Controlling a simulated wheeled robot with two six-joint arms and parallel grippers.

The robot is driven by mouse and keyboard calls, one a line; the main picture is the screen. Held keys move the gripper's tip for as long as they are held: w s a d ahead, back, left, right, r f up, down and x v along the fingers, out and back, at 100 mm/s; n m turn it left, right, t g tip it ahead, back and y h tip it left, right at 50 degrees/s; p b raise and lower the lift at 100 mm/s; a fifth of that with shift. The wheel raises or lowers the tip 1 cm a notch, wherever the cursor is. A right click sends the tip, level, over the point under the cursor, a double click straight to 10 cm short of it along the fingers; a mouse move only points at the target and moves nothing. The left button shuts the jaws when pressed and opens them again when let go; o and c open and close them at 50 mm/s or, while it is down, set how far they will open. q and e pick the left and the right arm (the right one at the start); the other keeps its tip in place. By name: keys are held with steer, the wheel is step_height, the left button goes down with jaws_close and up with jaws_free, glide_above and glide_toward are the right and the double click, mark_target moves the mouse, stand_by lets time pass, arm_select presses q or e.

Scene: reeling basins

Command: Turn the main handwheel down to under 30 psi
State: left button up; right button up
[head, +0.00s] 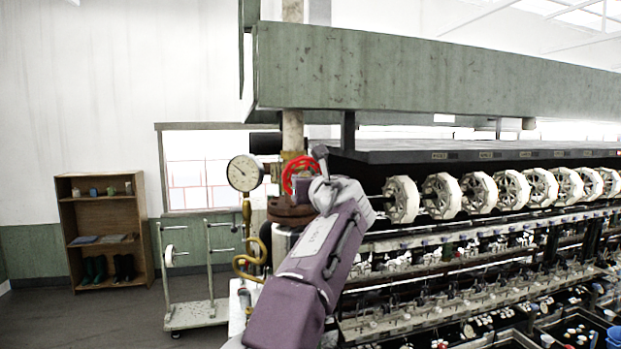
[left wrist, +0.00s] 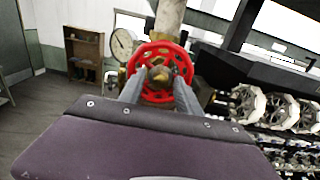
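The red handwheel (head: 299,176) stands on the pipe by the machine's left end, partly hidden by my left arm. In the left wrist view the handwheel (left wrist: 158,72) faces me, with a brass-coloured hub at its centre. My left gripper (left wrist: 160,82) is at the wheel, its two grey fingers apart on either side of the hub; a grip on it does not show. In the head view the left gripper (head: 322,170) overlaps the wheel's right side. The round white pressure gauge (head: 245,173) is left of the wheel; its dark needle points upper left, and its numbers are too small to read. My right gripper is not in view.
A brass coiled tube (head: 251,252) hangs below the gauge. The machine's row of white reels (head: 441,195) runs off to the right. A grey trolley (head: 196,312) and a wooden shelf (head: 103,228) stand at left, with open floor in front.

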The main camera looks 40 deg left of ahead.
arm_select(q)
steer(key=shift+w+a+f, duration=0.15)
steer(key=shift+w+a, duration=0.1)
jaws_close()
steer(key=m+p, duration=0.1)
steer(key=m, duration=0.8)
steer(key=shift+m, duration=0.4)
jaws_free()
steer(key=shift+s+d, duration=0.15)
steer(key=shift+d, duration=0.05)
